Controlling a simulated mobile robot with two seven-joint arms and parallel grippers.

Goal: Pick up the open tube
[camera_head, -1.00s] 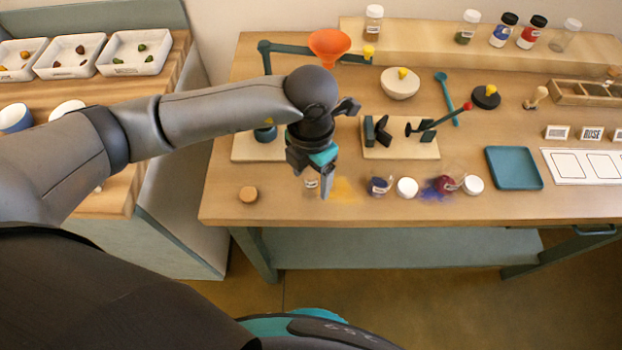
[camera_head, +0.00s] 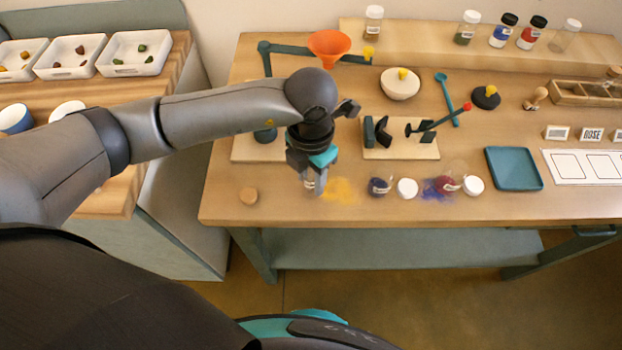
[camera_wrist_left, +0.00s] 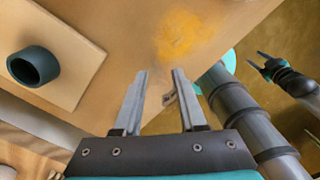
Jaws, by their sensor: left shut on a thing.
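My left gripper (camera_head: 311,188) is low over the front of the table, its fingers closed on a small clear tube (camera_head: 309,184) with a pale label. The tube is mostly hidden by the fingers; a bit of it shows between the fingertips in the left wrist view (camera_wrist_left: 169,97). Spilled orange-yellow powder (camera_head: 341,190) lies just right of it on the table. A round cork (camera_head: 248,195) lies to the left. My right gripper (camera_wrist_left: 262,62) shows small at the right of the left wrist view; its opening is unclear.
A board with a dark cup (camera_wrist_left: 34,67) is close to my left gripper. An orange funnel (camera_head: 328,46) stands behind on a stand.

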